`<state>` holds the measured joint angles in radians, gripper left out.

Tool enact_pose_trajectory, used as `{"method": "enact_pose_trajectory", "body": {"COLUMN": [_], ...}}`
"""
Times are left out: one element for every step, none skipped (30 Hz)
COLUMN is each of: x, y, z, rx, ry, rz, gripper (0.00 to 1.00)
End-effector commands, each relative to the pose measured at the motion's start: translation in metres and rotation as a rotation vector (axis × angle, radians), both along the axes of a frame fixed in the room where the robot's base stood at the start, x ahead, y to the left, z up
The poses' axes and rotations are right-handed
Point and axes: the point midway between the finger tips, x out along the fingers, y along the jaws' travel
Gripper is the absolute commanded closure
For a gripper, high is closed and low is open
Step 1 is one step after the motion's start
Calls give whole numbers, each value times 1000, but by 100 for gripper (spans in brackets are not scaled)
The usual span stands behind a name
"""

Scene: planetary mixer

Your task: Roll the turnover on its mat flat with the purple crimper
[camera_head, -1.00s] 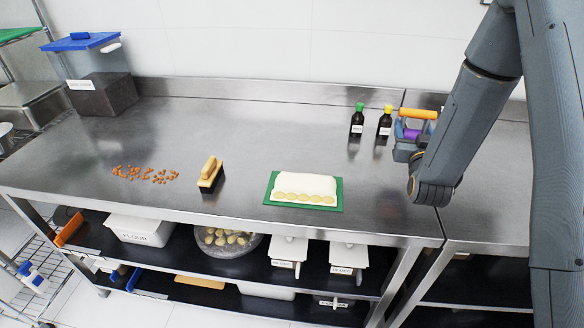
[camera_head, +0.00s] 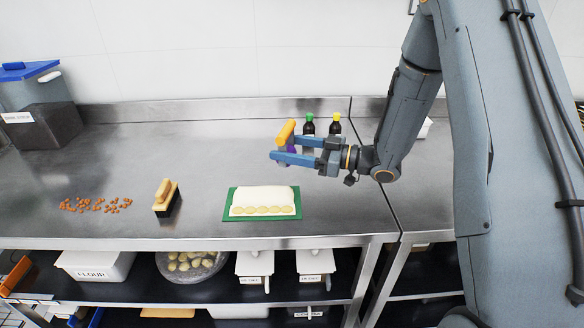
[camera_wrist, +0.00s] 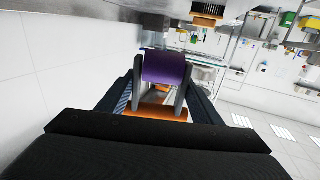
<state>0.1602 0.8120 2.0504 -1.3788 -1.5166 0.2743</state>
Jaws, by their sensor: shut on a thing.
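The turnover (camera_head: 264,200), a pale dough block with a row of rounded yellowish lumps along its front, lies on its green mat (camera_head: 228,208) on the steel table. My gripper (camera_head: 276,148) is shut on the purple crimper (camera_head: 291,144), which has an orange handle (camera_head: 286,132). It holds the crimper in the air, above and behind the mat, apart from the turnover. In the wrist view the purple roller (camera_wrist: 164,67) shows between grey side arms, with the orange handle (camera_wrist: 158,111) between my fingers. The turnover is not clearly visible there.
Two dark bottles, with a green cap (camera_head: 309,117) and a yellow cap (camera_head: 336,117), stand behind my gripper. Bare table lies between brush and mat.

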Motion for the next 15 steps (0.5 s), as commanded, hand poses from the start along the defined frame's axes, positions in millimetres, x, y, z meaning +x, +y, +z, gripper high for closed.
{"method": "enact_pose_trajectory", "body": {"x": [-12, -21, -30, -37, -43, -50, -54, -58, -62, -64, -65, -67, -67, -67, -67], "y": [-1, 0, -1, -2, -3, -4, -5, -6, -6, -7, -7, -7, -8, -8, -7], "z": [-3, -5, -7, -8, -9, -11, -12, -12, -13, -14, -14, -14, -14, -14, -14], "rx": [0, 1, 0, 1, 1, 0, 0, 1, 1, 1, 0, 0, 0, 0, 0], "ry": [0, 1, 1, 0, 0, 1, 1, 0, 0, -1, 0, 0, 0, -1, -1], "rz": [66, 107, 154, 186, 215, 247, 267, 284, 302, 311, 319, 325, 328, 329, 329], "gripper": [77, 77, 77, 77, 77, 77, 77, 77, 77, 77, 77, 77, 77, 77, 77]}}
